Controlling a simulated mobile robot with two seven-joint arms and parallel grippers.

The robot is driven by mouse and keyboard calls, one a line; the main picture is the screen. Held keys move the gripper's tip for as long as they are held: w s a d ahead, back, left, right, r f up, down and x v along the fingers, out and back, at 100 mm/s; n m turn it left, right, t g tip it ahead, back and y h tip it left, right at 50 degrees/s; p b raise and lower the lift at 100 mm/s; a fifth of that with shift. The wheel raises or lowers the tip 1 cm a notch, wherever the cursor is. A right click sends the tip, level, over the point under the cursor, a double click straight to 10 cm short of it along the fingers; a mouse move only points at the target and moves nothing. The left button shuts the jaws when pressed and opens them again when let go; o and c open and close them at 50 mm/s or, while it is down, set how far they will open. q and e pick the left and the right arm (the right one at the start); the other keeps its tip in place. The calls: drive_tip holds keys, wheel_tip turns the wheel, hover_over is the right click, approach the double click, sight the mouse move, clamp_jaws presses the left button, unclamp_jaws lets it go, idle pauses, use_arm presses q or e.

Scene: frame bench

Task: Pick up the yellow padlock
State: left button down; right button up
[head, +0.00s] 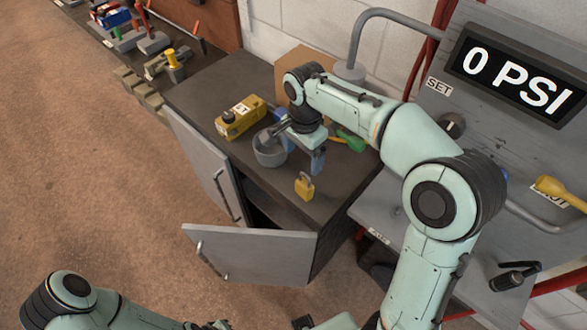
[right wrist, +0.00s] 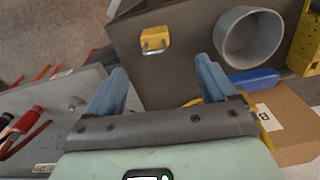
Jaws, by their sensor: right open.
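The yellow padlock (head: 305,189) stands near the front right corner of the dark cabinet top (head: 262,195). In the right wrist view the padlock (right wrist: 155,37) shows its yellow body and grey shackle, ahead of the gap between the fingers. My right gripper (head: 301,150) is open, with blue fingers. It is over the cabinet top, behind the padlock and apart from it. Both fingers also show in the right wrist view (right wrist: 158,84), with nothing between them. My left arm shows at the bottom left of the head view, but its gripper cannot be made out.
A grey cup (head: 269,153) stands close left of my right gripper. A yellow case (head: 240,119) lies further left, and a cardboard box (head: 292,62) stands behind. A green-handled tool (head: 351,141) lies to the right. A grey gauge panel (head: 480,110) borders the right.

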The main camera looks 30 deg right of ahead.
drive_tip(key=shift+f, duration=0.25)
drive_tip(key=b, duration=0.1)
hover_over(303, 185)
wheel_tip(303, 185, down, 7)
drive_tip(key=shift+w+r, duration=0.1)
drive_tip(key=shift+w, duration=0.05)
drive_tip(key=shift+f, duration=2.95)
drive_tip(key=c, duration=1.2)
use_arm(q)
drive_tip(key=shift+s+f, duration=0.8)
drive_tip(key=shift+f, duration=0.05)
use_arm(e)
drive_tip(key=shift+c, duration=0.5)
drive_tip(key=shift+r, duration=0.15)
